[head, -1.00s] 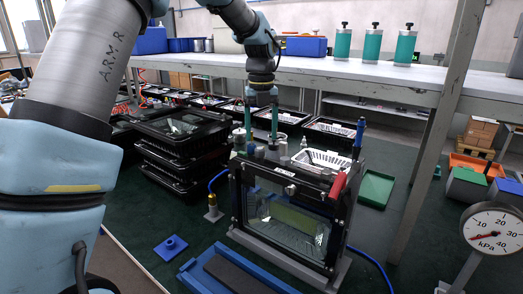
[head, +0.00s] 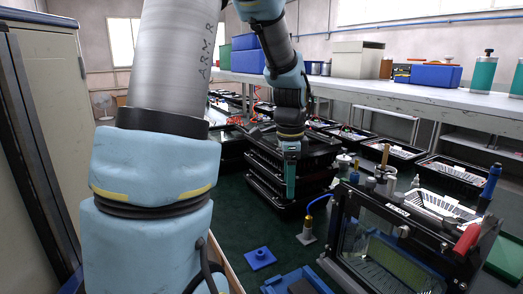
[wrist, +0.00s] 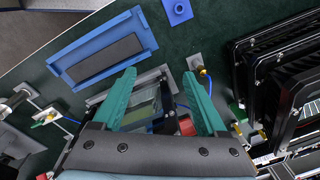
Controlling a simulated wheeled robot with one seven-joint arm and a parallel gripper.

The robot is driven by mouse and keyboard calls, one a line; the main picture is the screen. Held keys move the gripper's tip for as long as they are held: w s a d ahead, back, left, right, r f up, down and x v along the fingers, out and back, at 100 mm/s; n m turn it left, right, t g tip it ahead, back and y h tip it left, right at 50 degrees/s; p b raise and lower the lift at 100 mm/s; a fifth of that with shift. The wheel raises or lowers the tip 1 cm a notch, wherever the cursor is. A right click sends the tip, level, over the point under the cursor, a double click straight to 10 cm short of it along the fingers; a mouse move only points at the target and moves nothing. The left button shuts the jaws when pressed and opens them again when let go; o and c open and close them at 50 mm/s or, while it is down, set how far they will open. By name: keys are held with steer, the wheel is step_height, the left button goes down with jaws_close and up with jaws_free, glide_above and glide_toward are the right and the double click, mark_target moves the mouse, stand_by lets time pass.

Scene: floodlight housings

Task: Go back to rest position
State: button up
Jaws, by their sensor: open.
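My gripper (head: 291,190) hangs down in the head view, in front of the black stack and left of the glass-fronted test box. In the wrist view my gripper (wrist: 160,85) shows two teal fingers spread apart with nothing held between them. The black-framed test box (head: 345,262) stands at the lower right of the head view. In the wrist view part of it shows between and beyond the fingers, and the rest is hidden by the gripper.
A stack of black housings (head: 263,178) stands behind my gripper. A blue tray with a dark pad (wrist: 83,77) and a small blue block (head: 260,258) lie on the green surface. A grey cabinet (head: 45,110) stands left. A long shelf (head: 400,92) runs behind.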

steer(key=s+a+f+n, duration=0.2)
steer(key=s+a+n, duration=0.3)
steer(key=a+n, duration=0.2)
steer(key=s+a+f+n, duration=0.2)
steer(key=s+a+n, duration=0.2)
steer(key=a+n, duration=0.3)
steer(key=n+b, duration=0.1)
steer(key=n, duration=0.2)
steer(key=shift+s+f+t, duration=0.35)
steer(key=shift+s+t, duration=0.05)
steer(key=shift+c, duration=0.2)
